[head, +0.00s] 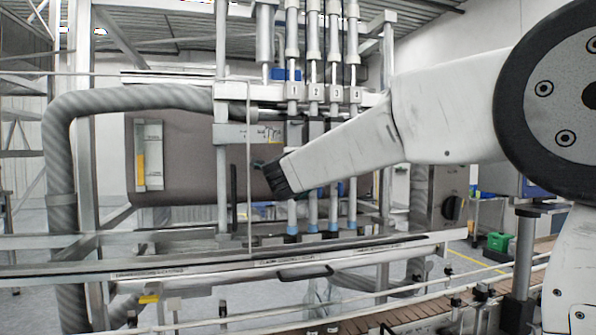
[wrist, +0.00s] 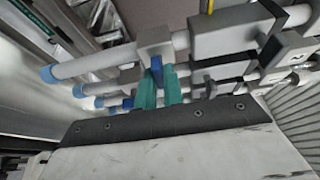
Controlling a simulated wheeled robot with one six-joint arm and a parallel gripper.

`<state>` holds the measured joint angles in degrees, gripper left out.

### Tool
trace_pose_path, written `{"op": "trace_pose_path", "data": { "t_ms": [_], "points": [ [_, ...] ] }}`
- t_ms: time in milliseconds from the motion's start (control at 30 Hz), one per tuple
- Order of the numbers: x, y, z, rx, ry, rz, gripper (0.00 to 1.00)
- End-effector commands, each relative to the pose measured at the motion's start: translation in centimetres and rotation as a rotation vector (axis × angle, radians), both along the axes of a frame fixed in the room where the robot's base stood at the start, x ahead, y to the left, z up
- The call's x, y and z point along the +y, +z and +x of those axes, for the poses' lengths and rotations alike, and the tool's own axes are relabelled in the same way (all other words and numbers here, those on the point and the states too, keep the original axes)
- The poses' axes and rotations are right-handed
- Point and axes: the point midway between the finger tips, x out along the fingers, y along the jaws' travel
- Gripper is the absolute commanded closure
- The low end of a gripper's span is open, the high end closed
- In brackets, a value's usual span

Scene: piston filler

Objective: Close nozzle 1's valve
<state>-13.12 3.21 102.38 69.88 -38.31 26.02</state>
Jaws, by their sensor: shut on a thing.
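Nozzle 1 (head: 293,90) is the leftmost of a row of numbered vertical nozzles in the head view, with a blue tip (head: 292,230) at its bottom. My gripper (head: 260,164) is at the left of the row, at mid height; my arm's end hides part of the nozzles. In the wrist view a pale valve block (wrist: 153,42) sits on the nearest nozzle tube. A blue valve handle (wrist: 156,68) projects from it. My gripper's teal fingers (wrist: 162,84) are shut on this handle. I cannot read the number of this nozzle in the wrist view.
More nozzles stand close beside the gripped one. A metal post (head: 222,150) and a large grey hose (head: 60,190) stand to the left. A rail (head: 130,272) and a conveyor (head: 410,316) run below, in front of the nozzles. A grey-brown panel (head: 185,160) is behind.

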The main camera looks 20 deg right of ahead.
Motion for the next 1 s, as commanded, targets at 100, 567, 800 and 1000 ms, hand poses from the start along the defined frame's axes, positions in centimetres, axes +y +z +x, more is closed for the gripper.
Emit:
{"op": "trace_pose_path", "data": {
  "t_ms": [100, 567, 800, 1000],
  "points": [
    [0.0, -0.1, 0.0, 0.002, 0.000, 0.003, 1.00],
    [0.0, -0.1, 0.0, 0.001, -0.001, 0.001, 0.69],
    [0.7, 0.0, -1.5, 0.000, 0.002, 0.001, 0.69],
    [2.0, 0.0, -4.8, 0.000, 0.002, 0.001, 0.69]
  ]
}}
